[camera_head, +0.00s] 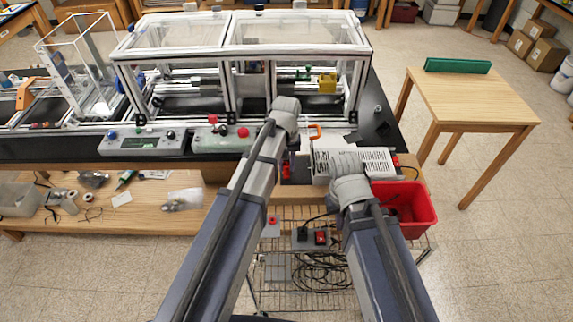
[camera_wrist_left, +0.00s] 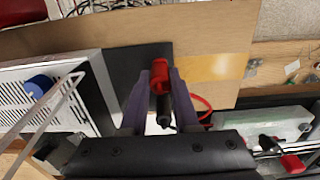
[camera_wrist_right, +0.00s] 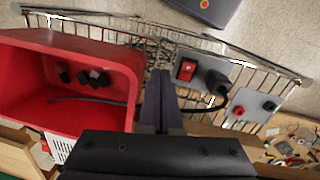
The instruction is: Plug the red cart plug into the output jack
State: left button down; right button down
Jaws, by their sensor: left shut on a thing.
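The red plug (camera_wrist_left: 160,76) is between the fingertips of my left gripper (camera_wrist_left: 160,92), which is shut on it. In the left wrist view it is over a dark surface beside the white perforated box (camera_wrist_left: 38,90). A red cable (camera_wrist_left: 203,104) shows just right of it. My right gripper (camera_wrist_right: 163,98) is shut with nothing visible between its fingers, above the wire cart. A grey plate (camera_wrist_right: 256,101) on the cart has a red jack (camera_wrist_right: 239,112) and a black jack (camera_wrist_right: 269,105). I cannot tell from labels which is the output jack.
A red bin (camera_wrist_right: 118,112) hangs at the cart side close to my right gripper. A grey box with a red switch (camera_wrist_right: 187,69) and a black plugged-in cord (camera_wrist_right: 217,84) is beside the jack plate. The framed enclosure (camera_head: 240,52) stands behind my arms.

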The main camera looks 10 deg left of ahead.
aim_at(287, 165)
pick_arm(q)
jog(key=shift+f+b, duration=0.3)
dwell(0.6)
jog(key=c, duration=0.6)
grip_release()
jog(key=shift+r, duration=0.1)
notch_tip(287, 165, up, 8)
jog(key=p, duration=0.8)
jog(key=shift+f, duration=0.2)
